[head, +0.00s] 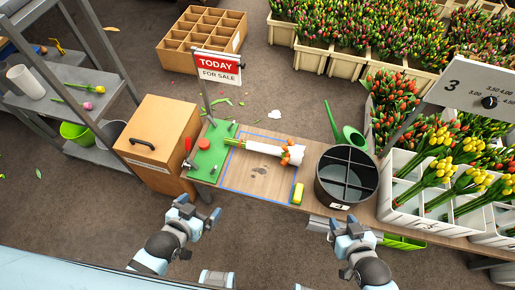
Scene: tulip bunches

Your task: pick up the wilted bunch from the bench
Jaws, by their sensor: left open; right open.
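A wrapped bunch (264,148) lies on its side on the wooden bench (258,180), across the upper part of a blue-outlined rectangle. My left gripper (197,208) is open and empty in front of the bench's left part, below and left of the bunch. My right gripper (355,230) is open and empty in front of the black round bucket, below and right of the bunch. Neither gripper touches the bunch.
A green board (208,160) with tools and a sale sign (218,68) stand left of the bunch. A yellow item (298,194), a divided black bucket (346,178) and a green watering can (350,138) are to its right. White crates (405,212) hold yellow tulips further right.

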